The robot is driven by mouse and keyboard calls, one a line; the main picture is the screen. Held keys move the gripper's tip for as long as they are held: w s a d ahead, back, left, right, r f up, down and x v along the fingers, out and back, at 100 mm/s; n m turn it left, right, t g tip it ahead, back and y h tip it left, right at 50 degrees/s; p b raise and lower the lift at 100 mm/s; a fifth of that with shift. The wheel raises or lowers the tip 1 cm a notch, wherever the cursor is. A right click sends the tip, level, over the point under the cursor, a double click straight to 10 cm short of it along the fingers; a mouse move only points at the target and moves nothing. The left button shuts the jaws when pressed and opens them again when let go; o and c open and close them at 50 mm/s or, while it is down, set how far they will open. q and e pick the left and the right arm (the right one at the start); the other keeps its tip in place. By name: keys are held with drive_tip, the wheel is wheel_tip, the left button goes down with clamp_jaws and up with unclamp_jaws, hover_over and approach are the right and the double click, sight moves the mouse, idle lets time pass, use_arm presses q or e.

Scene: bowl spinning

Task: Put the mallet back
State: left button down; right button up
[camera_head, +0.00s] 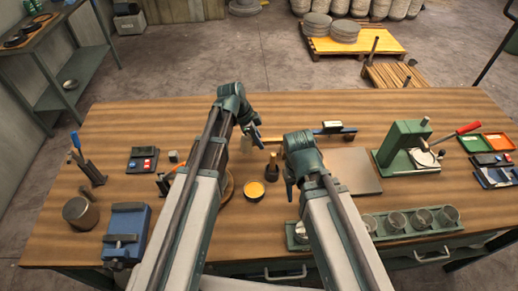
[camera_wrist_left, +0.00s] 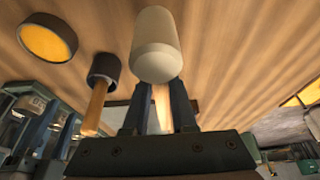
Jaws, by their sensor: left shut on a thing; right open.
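My left gripper (camera_head: 256,137) is shut on a mallet above the middle of the table. The mallet's pale, rounded cylindrical head (camera_wrist_left: 157,45) is just beyond the fingertips in the left wrist view, and its wooden handle (camera_wrist_left: 162,105) runs between the fingers. The pale head also shows below the gripper in the head view (camera_head: 246,144). My right gripper (camera_head: 290,188) is open and empty, to the right of the dark mallet.
A round dish with yellow contents (camera_head: 254,190) is in front of the mallets. A narrow rack with tools (camera_head: 335,130) lies behind. A flat grey plate (camera_head: 354,170), a green press (camera_head: 404,146) and a tray of metal cups (camera_head: 395,222) are at right. A blue vise (camera_head: 127,232) is front left.

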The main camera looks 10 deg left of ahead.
sight(297, 206)
use_arm(q)
drive_tip(key=shift+f+b, duration=1.5)
drive_tip(key=shift+f, duration=0.2)
use_arm(e)
drive_tip(key=shift+f, duration=1.75)
use_arm(q)
drive_tip(key=shift+f, duration=0.15)
use_arm(e)
drive_tip(key=shift+f, duration=0.1)
use_arm(q)
drive_tip(key=c, duration=0.7)
unclamp_jaws()
